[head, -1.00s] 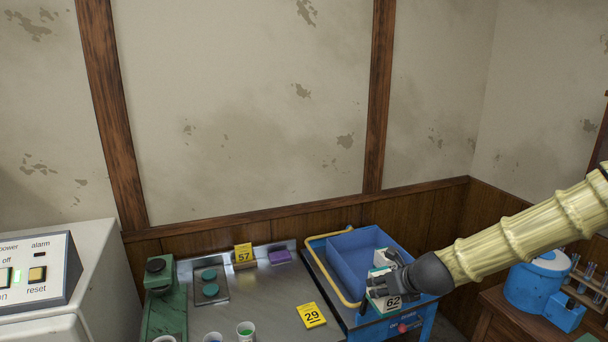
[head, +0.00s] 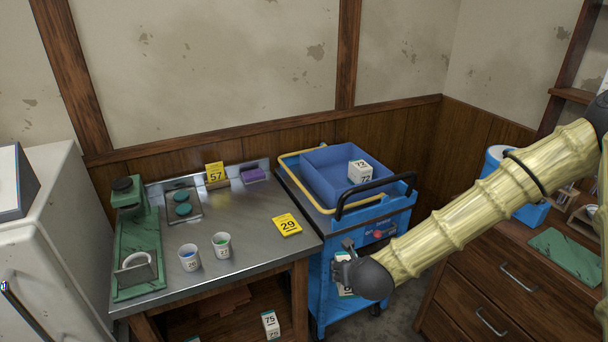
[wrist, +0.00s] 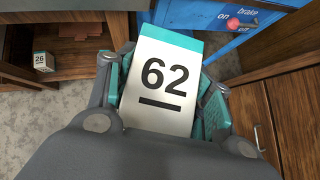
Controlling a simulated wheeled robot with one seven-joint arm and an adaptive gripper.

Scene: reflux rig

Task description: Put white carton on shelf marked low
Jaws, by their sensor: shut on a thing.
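A white carton with a teal top, marked 62 (wrist: 162,85), is held between the fingers of my gripper (wrist: 166,92). In the head view my gripper (head: 346,262) is low in front of the blue cart, and only a small part of the carton (head: 343,289) shows behind it. A wooden shelf (head: 228,306) lies under the steel bench. It also shows at the left of the wrist view (wrist: 75,72). No "low" marking is readable.
The blue cart (head: 400,218) carries a blue bin (head: 318,180) and a carton marked 72 (head: 360,172). The steel bench (head: 245,250) holds two cups, a yellow 29 tag (head: 287,225) and a green stand (head: 140,240). A wooden drawer cabinet (head: 490,275) is at right.

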